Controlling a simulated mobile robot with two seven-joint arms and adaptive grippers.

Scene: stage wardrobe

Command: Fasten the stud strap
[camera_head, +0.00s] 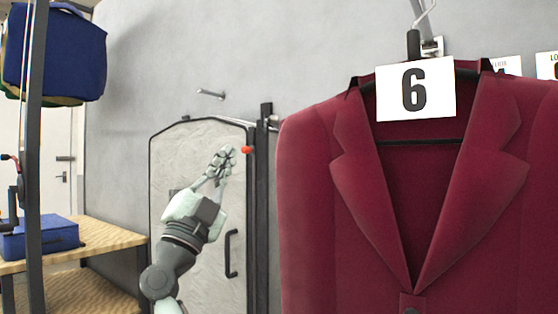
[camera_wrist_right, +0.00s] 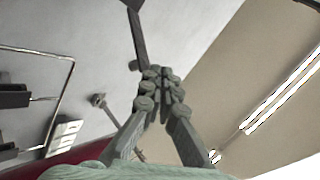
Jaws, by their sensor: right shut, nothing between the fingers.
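My right gripper (camera_head: 226,153) is raised in front of a light grey panel (camera_head: 165,160) with a dark rim, left of the maroon jacket (camera_head: 305,190). Its fingers are shut with their tips together and nothing between them, as the right wrist view also shows (camera_wrist_right: 160,76). A small red knob-like piece (camera_head: 247,149) shows just right of the fingertips; whether they touch it I cannot tell. I cannot make out a stud strap for certain in either view. My left gripper is out of view.
The jacket hangs with a white number 6 card (camera_head: 415,89) and fills the right side. A black handle (camera_head: 231,254) is on the panel. A wooden shelf (camera_head: 105,238) with a blue case (camera_head: 42,238) stands left, below a hanging blue bag (camera_head: 65,50). A wall peg (camera_head: 210,94) sticks out above.

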